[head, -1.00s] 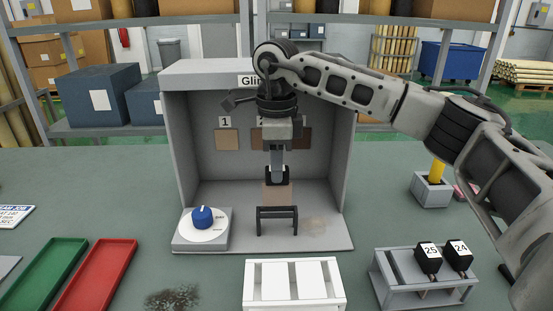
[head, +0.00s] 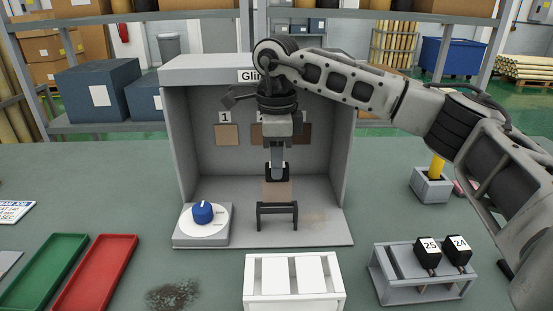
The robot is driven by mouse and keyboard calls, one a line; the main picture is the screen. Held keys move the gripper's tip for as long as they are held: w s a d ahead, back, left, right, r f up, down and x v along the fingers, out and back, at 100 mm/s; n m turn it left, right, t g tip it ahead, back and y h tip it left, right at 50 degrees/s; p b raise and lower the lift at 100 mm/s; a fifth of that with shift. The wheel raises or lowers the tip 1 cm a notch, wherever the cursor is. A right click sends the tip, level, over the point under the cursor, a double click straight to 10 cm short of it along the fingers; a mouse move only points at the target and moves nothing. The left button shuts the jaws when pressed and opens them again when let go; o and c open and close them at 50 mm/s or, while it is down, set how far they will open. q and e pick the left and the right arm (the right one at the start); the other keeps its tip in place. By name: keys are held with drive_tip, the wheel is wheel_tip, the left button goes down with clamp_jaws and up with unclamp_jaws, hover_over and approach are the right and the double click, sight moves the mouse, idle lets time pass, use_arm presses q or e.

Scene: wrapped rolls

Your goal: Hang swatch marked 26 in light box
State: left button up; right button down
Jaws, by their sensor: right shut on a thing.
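The light box (head: 165,130) stands open at the front, with numbered brown reference patches on its back wall, one marked 1 (head: 227,134). My right gripper (head: 276,172) is inside the box, pointing down. It is shut on the black holder of a brown swatch (head: 277,190). The swatch hangs upright just below the fingers, at the crossbar of a black stand (head: 277,211) on the box floor. I cannot tell whether it touches the stand. No number shows on the held swatch. My left gripper is out of view.
A grey rack (head: 405,284) holds swatches marked 25 (head: 430,250) and 24 (head: 459,247). A white slotted rack (head: 293,290) stands before the box. Green (head: 45,270) and red (head: 97,272) trays lie farther left.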

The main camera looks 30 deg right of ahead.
sight(276, 202)
drive_tip(key=shift+f, duration=0.15)
idle(0.3)
drive_tip(key=shift+f, duration=0.35)
drive_tip(key=shift+f+b, duration=1.9)
drive_tip(key=shift+f, duration=0.95)
drive_tip(key=c, duration=1.1)
unclamp_jaws()
drive_tip(key=shift+c, duration=0.2)
